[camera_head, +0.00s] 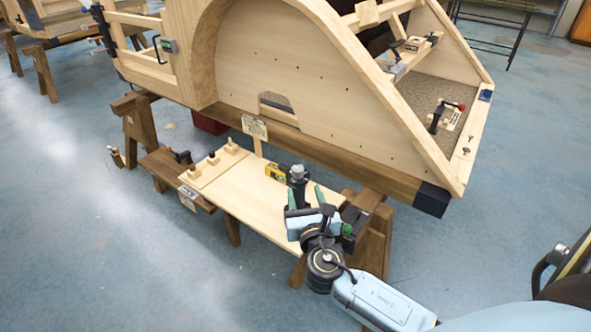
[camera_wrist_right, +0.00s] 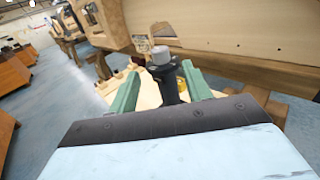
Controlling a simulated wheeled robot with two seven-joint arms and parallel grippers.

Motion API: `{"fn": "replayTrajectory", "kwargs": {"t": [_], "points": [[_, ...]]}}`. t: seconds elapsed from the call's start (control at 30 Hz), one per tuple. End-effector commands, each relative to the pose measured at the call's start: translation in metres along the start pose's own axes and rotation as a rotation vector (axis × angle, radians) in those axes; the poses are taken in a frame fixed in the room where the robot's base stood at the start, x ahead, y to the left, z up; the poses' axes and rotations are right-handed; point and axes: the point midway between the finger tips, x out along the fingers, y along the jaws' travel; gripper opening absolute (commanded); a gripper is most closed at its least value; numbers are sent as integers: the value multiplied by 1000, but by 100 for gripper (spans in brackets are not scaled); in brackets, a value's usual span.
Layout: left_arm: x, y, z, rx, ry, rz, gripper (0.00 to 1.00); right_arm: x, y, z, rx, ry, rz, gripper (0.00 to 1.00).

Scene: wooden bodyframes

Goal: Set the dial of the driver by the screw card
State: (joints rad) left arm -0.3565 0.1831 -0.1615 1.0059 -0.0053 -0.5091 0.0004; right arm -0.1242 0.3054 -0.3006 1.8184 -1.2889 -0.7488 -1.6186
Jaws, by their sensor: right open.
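The driver (camera_head: 297,176) appears to be the dark upright tool with a grey round top on the light board of the low bench. In the right wrist view the driver (camera_wrist_right: 165,75) stands between the two green fingers. My right gripper (camera_head: 306,194) is open around it; I cannot tell whether a finger touches it. The dial's marks are too small to read. A small card (camera_head: 254,127), likely the screw card, stands on a post behind the board; its print is not legible. My left gripper is not in view.
A yellow and black box (camera_head: 275,171) lies just left of the driver. Several wooden pegs or knobs (camera_head: 213,159) stand on the board's left part. The large wooden bodyframe (camera_head: 290,75) rises close behind the bench. The blue floor in front and left is clear.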

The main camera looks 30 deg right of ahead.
Motion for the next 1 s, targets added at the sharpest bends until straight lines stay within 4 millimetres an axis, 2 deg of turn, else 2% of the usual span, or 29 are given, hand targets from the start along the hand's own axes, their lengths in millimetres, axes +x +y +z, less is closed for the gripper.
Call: {"fn": "replayTrajectory", "kwargs": {"t": [0.03, 0.2, 0.43, 0.6, 0.9, 1.0], "points": [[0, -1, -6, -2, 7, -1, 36, 13, 0, 0, 0, -4, -1, 49], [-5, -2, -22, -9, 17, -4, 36, 50, 0, 0, 1, -2, -1, 49], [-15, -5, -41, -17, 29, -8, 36, 86, 0, -2, 3, 0, -1, 49], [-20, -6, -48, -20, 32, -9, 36, 98, 0, -1, 3, 2, 0, 49], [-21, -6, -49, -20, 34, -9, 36, 99, 0, -1, 3, 3, 0, 49], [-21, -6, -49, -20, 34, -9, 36, 99, 0, -1, 3, 3, 0, 36]]}}
